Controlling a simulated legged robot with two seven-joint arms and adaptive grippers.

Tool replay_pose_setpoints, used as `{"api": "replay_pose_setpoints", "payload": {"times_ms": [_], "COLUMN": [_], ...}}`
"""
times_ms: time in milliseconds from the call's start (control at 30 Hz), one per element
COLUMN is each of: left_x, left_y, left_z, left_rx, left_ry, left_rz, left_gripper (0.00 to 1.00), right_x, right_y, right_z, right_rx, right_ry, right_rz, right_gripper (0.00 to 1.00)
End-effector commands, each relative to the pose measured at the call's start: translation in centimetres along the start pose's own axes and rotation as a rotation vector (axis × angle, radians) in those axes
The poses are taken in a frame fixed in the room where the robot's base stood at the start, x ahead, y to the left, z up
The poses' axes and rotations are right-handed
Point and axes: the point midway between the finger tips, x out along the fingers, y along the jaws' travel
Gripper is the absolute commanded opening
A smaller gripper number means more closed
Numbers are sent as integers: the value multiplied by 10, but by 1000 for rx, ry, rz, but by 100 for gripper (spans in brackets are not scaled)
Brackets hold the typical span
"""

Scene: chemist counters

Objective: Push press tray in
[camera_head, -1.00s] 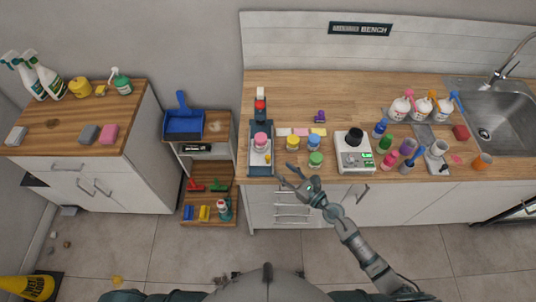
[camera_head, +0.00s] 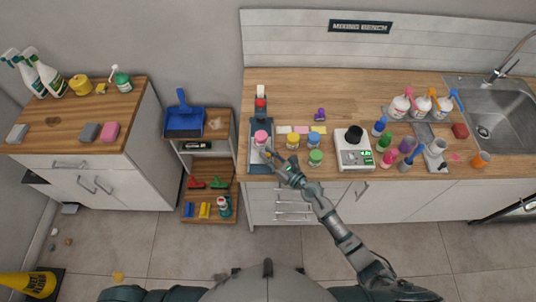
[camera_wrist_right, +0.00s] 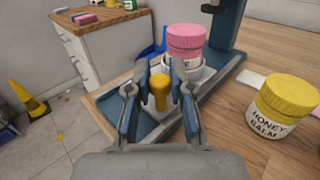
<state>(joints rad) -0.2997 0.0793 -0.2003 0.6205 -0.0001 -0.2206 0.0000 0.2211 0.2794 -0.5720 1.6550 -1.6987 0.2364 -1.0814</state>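The press (camera_head: 254,165) is a blue-grey frame at the left end of the wooden counter, with a column at its back. Its pale tray (camera_wrist_right: 209,72) carries a white jar with a pink lid (camera_wrist_right: 187,40), upright. A yellow knob (camera_wrist_right: 159,91) is at the tray's near end. My right gripper (camera_head: 270,157) is low over the front of the press. In the wrist view its fingers (camera_wrist_right: 160,72) stand on both sides of the yellow knob, apparently with small gaps. Contact with the knob is hard to tell. My left gripper is not in view.
A yellow-lidded honey balm jar (camera_wrist_right: 284,105) stands right of the press, with a blue-lidded jar (camera_head: 313,138) and a green-lidded jar (camera_head: 315,158) close by. A white scale (camera_head: 353,155) is farther right. The press stands near the counter's left edge.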

Motion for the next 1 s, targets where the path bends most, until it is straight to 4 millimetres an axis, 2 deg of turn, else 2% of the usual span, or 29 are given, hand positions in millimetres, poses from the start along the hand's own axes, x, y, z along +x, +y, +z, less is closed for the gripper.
{"api": "replay_pose_setpoints", "payload": {"times_ms": [267,633,800,967,1000], "left_x": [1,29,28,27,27], "left_y": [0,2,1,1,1], "left_z": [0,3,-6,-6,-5], "left_rx": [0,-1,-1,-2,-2], "left_ry": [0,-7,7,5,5], "left_rz": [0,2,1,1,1], "left_gripper": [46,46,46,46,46], "right_x": [1,46,49,49,49], "right_y": [-2,-46,-51,-52,-52], "right_z": [0,-4,-1,0,0], "right_rx": [-1,-1,1,-1,-1], "right_ry": [0,1,2,1,0], "right_rz": [-1,-1,-3,-5,-5], "right_gripper": [0,0,0,0,26]}}
